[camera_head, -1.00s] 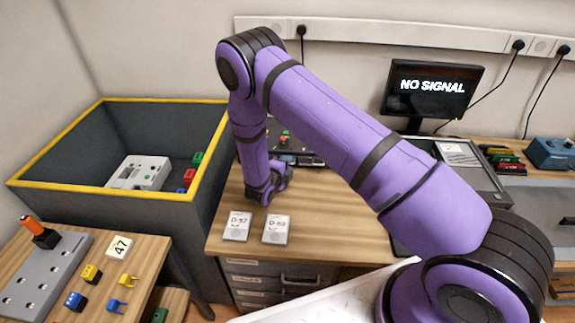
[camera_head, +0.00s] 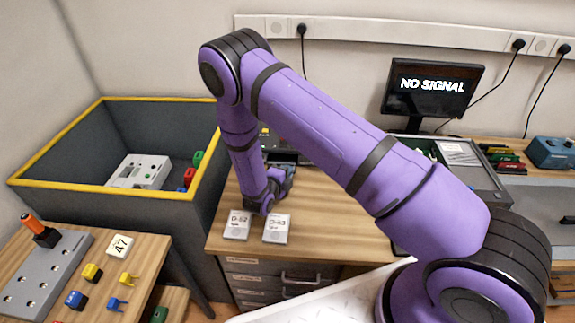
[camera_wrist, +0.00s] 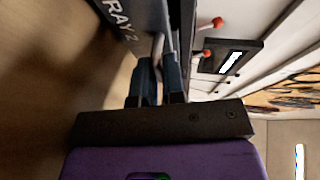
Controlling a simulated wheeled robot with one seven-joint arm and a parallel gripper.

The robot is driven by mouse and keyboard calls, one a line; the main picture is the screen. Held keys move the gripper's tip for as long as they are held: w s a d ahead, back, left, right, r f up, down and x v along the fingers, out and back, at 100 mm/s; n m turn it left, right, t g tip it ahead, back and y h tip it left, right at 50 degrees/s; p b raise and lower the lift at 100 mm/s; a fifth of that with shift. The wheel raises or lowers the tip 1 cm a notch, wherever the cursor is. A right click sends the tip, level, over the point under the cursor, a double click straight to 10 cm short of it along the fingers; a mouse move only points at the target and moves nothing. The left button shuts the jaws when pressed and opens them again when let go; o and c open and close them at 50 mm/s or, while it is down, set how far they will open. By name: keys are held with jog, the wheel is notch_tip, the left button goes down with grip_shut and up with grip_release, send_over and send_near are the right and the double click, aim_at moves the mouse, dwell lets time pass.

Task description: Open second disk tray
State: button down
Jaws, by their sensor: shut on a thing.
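In the wrist view the dark tray front (camera_wrist: 150,12) bears the lettering "TRAY 2", partly cut off at the top. A pale grey handle (camera_wrist: 158,45) stands out from it. My gripper (camera_wrist: 160,62) is shut on this handle, with a dark finger on each side. In the head view my gripper (camera_head: 284,178) is low over the wooden table, just behind two disk cards. The dark disk unit (camera_head: 272,146) stands at the back of the table and is mostly hidden behind my arm. How far the tray is out cannot be told.
Two white cards marked D-52 (camera_head: 236,226) and D-63 (camera_head: 276,229) lie at the table's front edge. A yellow-rimmed grey bin (camera_head: 120,193) stands at the left, close to the table. A monitor (camera_head: 432,88) reading "NO SIGNAL" stands at the back right.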

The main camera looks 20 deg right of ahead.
jog(key=shift+s+a, duration=0.3)
jog(key=shift+s, duration=0.4)
jog(key=shift+s+a, duration=0.3)
jog(key=shift+s, duration=0.45)
jog(key=shift+s+a, duration=0.3)
jog(key=shift+s, duration=0.4)
jog(key=c, duration=1.2)
grip_release()
jog(key=shift+c, duration=0.2)
jog(key=v, duration=1)
jog(key=shift+s+a, duration=0.3)
